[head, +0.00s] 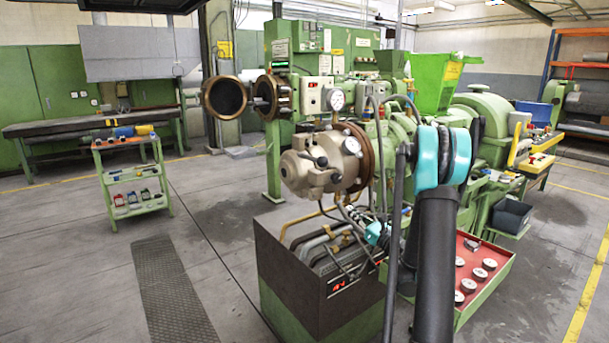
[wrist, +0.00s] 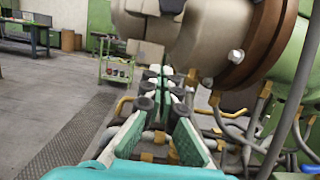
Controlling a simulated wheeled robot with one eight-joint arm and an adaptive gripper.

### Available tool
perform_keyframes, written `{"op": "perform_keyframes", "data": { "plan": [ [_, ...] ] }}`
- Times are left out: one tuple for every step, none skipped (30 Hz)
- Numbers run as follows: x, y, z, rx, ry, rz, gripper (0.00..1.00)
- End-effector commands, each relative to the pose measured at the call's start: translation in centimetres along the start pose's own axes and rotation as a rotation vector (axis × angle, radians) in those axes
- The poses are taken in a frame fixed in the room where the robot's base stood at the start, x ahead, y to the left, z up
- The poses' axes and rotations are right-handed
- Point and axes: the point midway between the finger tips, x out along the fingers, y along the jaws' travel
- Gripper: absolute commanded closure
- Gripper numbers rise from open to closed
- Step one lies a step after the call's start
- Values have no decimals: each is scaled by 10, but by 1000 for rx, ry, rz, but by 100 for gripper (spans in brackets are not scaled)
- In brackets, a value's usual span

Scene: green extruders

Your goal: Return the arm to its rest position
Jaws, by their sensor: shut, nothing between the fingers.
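My gripper (wrist: 158,76) shows in the wrist view as teal and grey fingers reaching forward, shut with nothing between them. In the head view a small teal part of my gripper (head: 374,233) shows beside the hoses under the extruder head (head: 322,165), partly hidden by my arm. My dark arm with its teal joint stands at the right of centre. In the wrist view the beige extruder head (wrist: 190,35) and its brown flange ring (wrist: 262,45) are above and to the right of the fingers. I cannot tell whether the fingers touch any hose.
A dark box-shaped unit (head: 292,290) with brass pipes stands below the extruder head. A green trolley (head: 133,182) with bottles stands at the left. The floor (head: 75,260) at the front left is clear.

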Motion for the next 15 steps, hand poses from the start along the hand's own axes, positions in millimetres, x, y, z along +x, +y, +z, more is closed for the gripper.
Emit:
{"op": "perform_keyframes", "data": {
  "plan": [
    [-4,0,0,0,0,-1,100],
    [-5,0,0,0,0,0,100],
    [-7,0,0,0,0,0,100],
    [-8,0,0,0,0,1,100],
    [-9,1,0,0,0,1,100],
    [-9,1,0,0,0,1,100],
    [-9,1,0,1,0,1,100],
    [-9,1,0,1,0,1,100],
    [-9,1,0,0,0,1,100],
    [-9,1,0,0,0,1,100],
    [-9,1,0,0,0,1,100],
    [-9,1,0,0,0,1,100],
    [-9,1,0,0,0,1,100],
    [-9,1,0,-4,2,3,100],
    [-9,3,1,-14,8,6,100]
  ]
}}
